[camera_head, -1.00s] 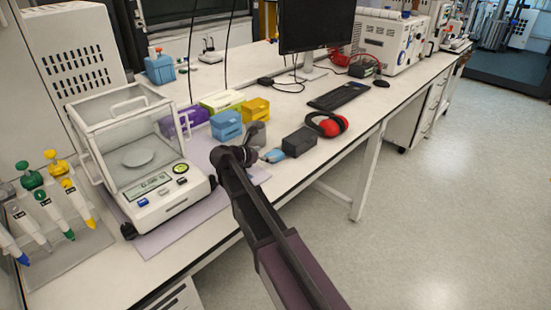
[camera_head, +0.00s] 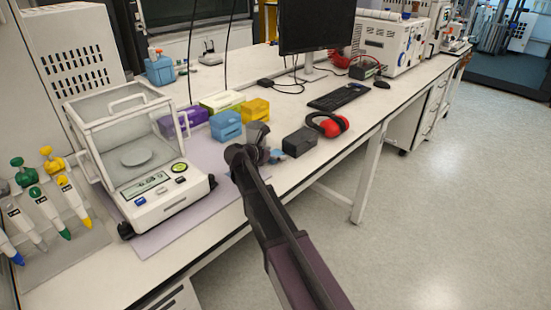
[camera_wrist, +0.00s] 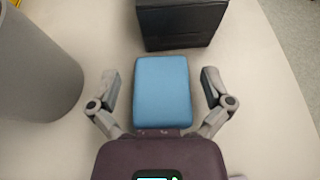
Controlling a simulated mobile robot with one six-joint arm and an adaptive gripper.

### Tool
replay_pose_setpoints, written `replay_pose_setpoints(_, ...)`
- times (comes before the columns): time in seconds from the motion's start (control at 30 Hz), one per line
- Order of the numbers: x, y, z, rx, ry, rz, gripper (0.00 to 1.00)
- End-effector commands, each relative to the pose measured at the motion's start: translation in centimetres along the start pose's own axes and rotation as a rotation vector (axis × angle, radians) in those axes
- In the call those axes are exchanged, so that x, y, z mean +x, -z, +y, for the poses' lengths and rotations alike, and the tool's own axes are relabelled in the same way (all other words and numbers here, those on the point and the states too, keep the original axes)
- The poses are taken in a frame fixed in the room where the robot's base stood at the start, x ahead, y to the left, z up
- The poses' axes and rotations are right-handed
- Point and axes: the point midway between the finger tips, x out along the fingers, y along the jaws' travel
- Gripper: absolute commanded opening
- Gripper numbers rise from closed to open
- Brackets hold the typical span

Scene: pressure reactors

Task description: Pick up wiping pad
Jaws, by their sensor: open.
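The wiping pad (camera_wrist: 163,90) is a light blue rounded block lying on the white bench top. In the wrist view it sits between the two fingers of my gripper (camera_wrist: 164,92), which are open with a gap on each side of it. In the head view only a bit of the blue pad (camera_head: 276,156) shows beside my arm, and my gripper is largely hidden behind my own wrist. I cannot tell the exact height of the fingers above the bench.
A black box (camera_wrist: 181,22) stands just beyond the pad, and a grey cylinder (camera_wrist: 32,66) stands close on the left. Red ear muffs (camera_head: 328,124) lie right of the box. Blue (camera_head: 226,125) and yellow (camera_head: 255,110) boxes and a balance (camera_head: 140,160) are to the left.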

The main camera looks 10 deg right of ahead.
Motion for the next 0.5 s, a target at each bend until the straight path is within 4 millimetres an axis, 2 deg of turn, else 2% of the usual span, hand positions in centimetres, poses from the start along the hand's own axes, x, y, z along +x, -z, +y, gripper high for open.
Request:
replay_pose_setpoints(0.43, -0.06, -0.02, 0.01, 0.000, 0.000, 0.000, 1.00)
replay_pose_setpoints(0.47, -0.07, -0.02, 0.01, 0.000, 0.000, 0.000, 0.97)
replay_pose_setpoints(0.5, -0.07, -0.01, 0.01, 0.000, 0.000, 0.000, 0.85)
